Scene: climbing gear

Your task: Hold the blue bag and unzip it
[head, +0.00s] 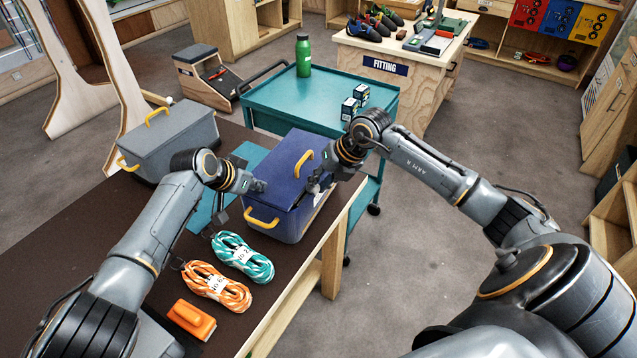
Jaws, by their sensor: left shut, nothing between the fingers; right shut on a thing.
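The blue bag (283,167) is a boxy bag with yellow handles, standing near the right edge of the brown table. One handle arches over its top and another hangs at its left front. My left gripper (259,186) is shut and empty at the bag's left side, above the yellow side handle; I cannot tell whether it touches. My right gripper (314,186) is shut on a part of the bag at its right upper edge, where a dark gap and a pale strip show. The zip pull is too small or hidden to make out.
A grey bag (170,143) stands behind left on the table (60,235). A teal cart (300,107) with a green bottle (303,55) stands behind.

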